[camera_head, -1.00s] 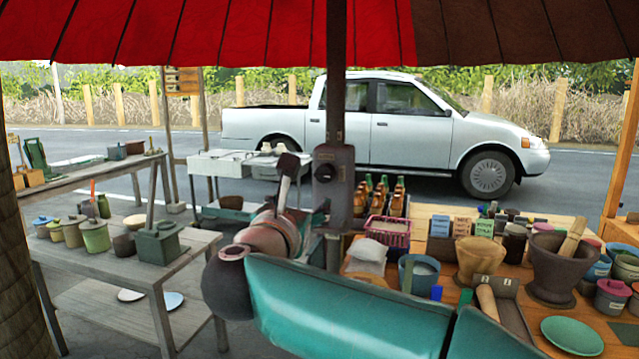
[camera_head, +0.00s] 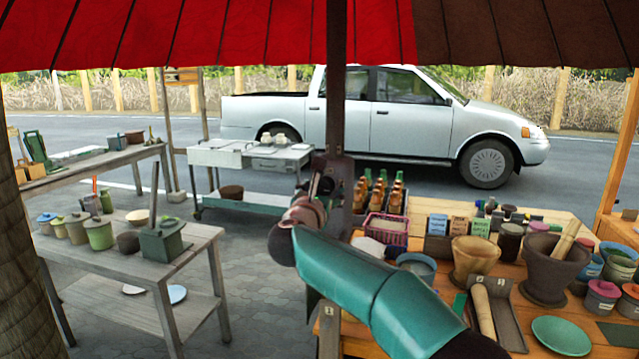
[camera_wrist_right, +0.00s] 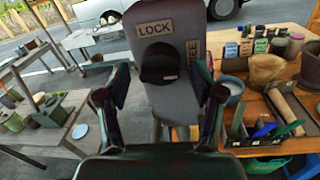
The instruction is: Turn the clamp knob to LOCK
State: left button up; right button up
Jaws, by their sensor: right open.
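The clamp plate (camera_wrist_right: 173,105) is a grey panel in the right wrist view, with a LOCK label (camera_wrist_right: 155,28) at its top and a second, partly hidden label (camera_wrist_right: 193,49) at its right. The dark round clamp knob (camera_wrist_right: 160,66) sits on it below LOCK, with a small pale mark near its lower edge. My right gripper (camera_wrist_right: 162,84) is open, its fingers either side of the knob in this view; I see no contact. In the head view the right gripper (camera_head: 320,183) is in front of the plate (camera_head: 336,165), hiding most of it and the knob. My left gripper is not visible.
The plate is on a dark pole (camera_head: 336,90). A wooden table (camera_head: 400,240) on the right holds mortars (camera_head: 550,265), jars and a crate of bottles (camera_head: 385,228). A grey table (camera_head: 190,245) with pots stands left. Paving between them is clear.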

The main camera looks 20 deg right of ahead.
jog(key=shift+w+d, duration=0.1)
jog(key=shift+w, duration=0.15)
